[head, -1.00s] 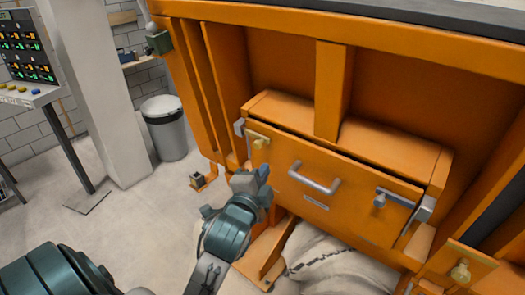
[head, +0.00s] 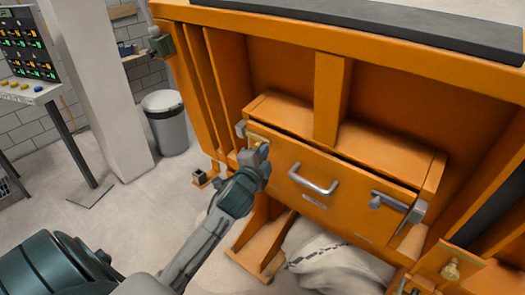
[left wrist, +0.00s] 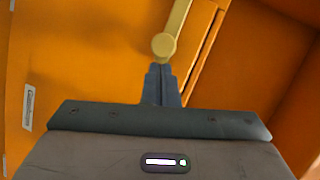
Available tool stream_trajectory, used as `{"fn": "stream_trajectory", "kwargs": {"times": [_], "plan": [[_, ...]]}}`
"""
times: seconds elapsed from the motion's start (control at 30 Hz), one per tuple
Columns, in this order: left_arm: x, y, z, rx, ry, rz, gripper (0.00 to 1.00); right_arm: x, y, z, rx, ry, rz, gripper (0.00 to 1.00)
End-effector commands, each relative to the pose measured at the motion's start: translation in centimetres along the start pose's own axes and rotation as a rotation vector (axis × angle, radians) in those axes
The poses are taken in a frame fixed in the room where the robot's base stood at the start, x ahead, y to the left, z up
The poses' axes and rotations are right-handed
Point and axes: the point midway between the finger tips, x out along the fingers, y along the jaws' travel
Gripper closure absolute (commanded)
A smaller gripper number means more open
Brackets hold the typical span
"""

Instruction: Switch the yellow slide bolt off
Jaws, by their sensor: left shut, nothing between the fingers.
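The yellow slide bolt (left wrist: 172,33) shows in the left wrist view as a yellow bar ending in a round knob. In the head view it sits at the upper left of the orange drawer front (head: 335,192), mostly hidden behind my left gripper (head: 258,152). My left gripper also shows in the left wrist view (left wrist: 161,72), shut and empty, with its fingertips at the knob's lower edge. I cannot tell whether they touch it. My right gripper is in neither view.
A grey handle (head: 313,179) sits mid-drawer, and a grey slide bolt (head: 392,200) is at its right end. Another brass knob (head: 450,271) is at lower right. A white sack (head: 335,262) lies under the drawer. A grey bin (head: 166,122) stands on open floor at left.

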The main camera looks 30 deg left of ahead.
Motion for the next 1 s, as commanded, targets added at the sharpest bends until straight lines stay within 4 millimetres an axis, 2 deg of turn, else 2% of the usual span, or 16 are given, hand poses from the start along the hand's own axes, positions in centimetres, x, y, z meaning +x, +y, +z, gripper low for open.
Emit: {"fn": "stream_trajectory", "kwargs": {"times": [0.4,0.73,1.0], "plan": [[0.1,0.0,0.3,0.002,0.000,0.000,1.00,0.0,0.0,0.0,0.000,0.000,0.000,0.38],[1.2,-0.9,3.2,0.004,-0.001,0.000,1.00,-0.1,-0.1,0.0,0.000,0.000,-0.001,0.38],[1.3,-1.1,3.6,-0.001,-0.002,0.000,1.00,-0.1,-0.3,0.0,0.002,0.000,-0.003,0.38]]}}
